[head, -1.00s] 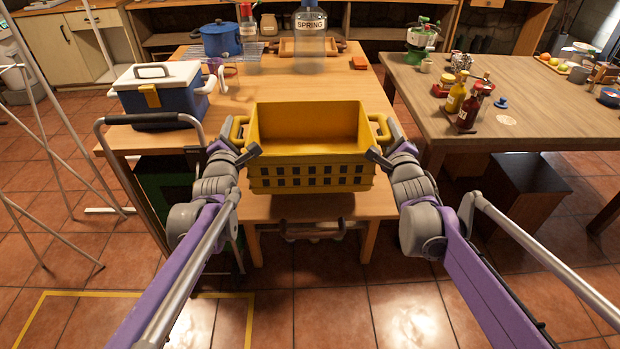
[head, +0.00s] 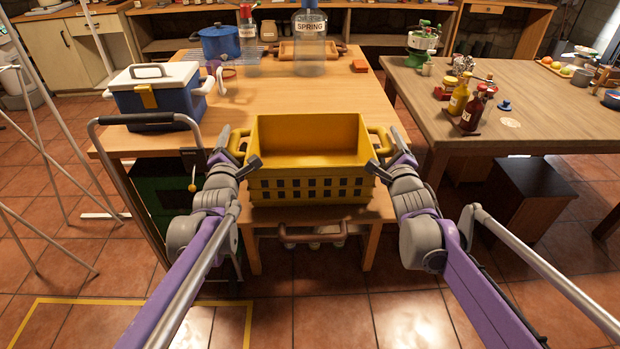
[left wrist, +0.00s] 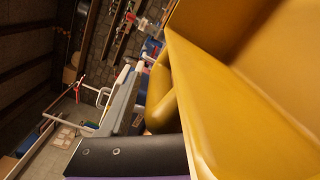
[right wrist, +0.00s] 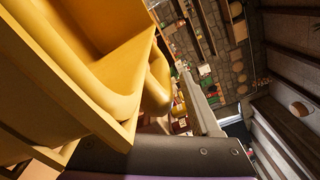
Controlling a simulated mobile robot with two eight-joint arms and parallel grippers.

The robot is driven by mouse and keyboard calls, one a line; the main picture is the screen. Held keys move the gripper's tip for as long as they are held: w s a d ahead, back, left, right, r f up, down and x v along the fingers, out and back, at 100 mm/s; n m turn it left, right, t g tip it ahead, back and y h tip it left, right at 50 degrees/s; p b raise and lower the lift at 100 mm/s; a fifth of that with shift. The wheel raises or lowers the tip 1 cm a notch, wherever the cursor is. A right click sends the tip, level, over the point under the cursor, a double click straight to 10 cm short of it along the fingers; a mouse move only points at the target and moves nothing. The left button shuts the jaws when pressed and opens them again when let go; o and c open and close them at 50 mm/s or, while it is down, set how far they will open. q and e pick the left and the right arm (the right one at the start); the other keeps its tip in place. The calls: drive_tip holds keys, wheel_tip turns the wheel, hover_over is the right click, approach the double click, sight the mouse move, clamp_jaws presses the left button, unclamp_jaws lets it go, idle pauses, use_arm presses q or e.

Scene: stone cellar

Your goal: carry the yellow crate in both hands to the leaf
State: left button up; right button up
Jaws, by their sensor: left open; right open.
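The yellow crate (head: 310,186) is upright and empty at the near end of the wooden table. It appears to rest on the near section, which looks like the leaf (head: 300,214). My left gripper (head: 240,158) is open at the crate's left handle (head: 238,142). My right gripper (head: 384,162) is open at the right handle (head: 380,142). The left handle also shows in the left wrist view (left wrist: 162,105), the right one in the right wrist view (right wrist: 157,85). The fingertips are partly hidden, so I cannot tell whether they touch the handles.
A blue and white cooler (head: 157,97) stands on the table's left side. A blue pot (head: 220,42), a SPRING jug (head: 310,40) and a wooden tray (head: 285,50) are at the back. A second table (head: 540,110) with bottles is on the right. The middle tabletop is clear.

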drive_tip(key=shift+s, duration=0.15)
use_arm(q)
drive_tip(key=s, duration=1.2)
drive_tip(key=shift+d, duration=0.35)
use_arm(e)
drive_tip(key=s, duration=1.1)
drive_tip(key=shift+s+d, duration=0.35)
drive_tip(key=shift+s, duration=0.05)
